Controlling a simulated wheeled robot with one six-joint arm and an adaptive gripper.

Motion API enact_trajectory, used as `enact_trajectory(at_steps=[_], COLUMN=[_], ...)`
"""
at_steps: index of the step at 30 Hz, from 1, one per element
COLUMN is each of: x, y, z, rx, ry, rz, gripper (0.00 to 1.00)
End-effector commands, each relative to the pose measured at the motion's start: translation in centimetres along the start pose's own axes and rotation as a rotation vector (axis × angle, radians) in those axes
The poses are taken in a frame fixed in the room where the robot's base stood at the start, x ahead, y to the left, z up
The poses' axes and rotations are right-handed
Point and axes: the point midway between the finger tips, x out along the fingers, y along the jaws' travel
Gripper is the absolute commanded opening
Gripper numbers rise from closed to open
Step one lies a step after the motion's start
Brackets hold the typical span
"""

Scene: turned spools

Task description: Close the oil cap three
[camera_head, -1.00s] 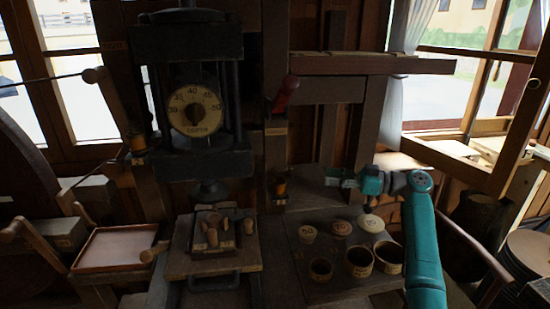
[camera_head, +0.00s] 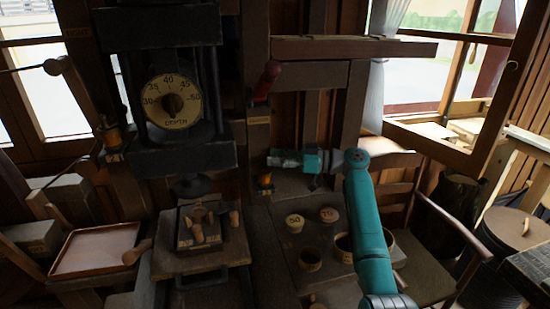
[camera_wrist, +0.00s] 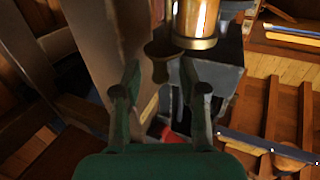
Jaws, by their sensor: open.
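My gripper (camera_head: 274,158) is open and points left at the dark post in the head view. A small brass and amber oil cup (camera_head: 265,183) sits on that post just below the gripper. In the wrist view a glass and brass cup (camera_wrist: 197,24) stands at the top, beyond the fingers of my gripper (camera_wrist: 160,78). A small brown knob-like piece (camera_wrist: 160,62) beside that cup lies between the fingertips, apparently untouched. Another oil cup (camera_head: 112,137) is on the press's left side. I cannot read which is number three, nor tell how its cap stands.
A red-handled lever (camera_head: 268,78) rises on the post above my gripper. The press with its depth dial (camera_head: 172,101) stands left. Marked spools, one reading 50 (camera_head: 294,222), stand on the bench below my arm. A wooden chair (camera_head: 425,250) is at the right.

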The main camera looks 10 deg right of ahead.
Motion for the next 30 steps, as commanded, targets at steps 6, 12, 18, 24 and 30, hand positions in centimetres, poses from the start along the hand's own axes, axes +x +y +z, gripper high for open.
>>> enact_trajectory(at_steps=[6, 12, 18, 24, 30], x=[0.69, 0.66, 0.65, 0.64, 0.61], y=[-0.01, -0.01, -0.01, -0.03, -0.25], z=[-0.01, 0.0, 0.01, 0.04, 0.08], rx=[0.0, 0.0, 0.0, 0.001, 0.0], ry=[0.0, 0.0, 0.0, 0.0, 0.001], rz=[0.0, 0.0, 0.0, 0.003, 0.04], gripper=[0.42, 0.37, 0.0, 0.0, 0.0])
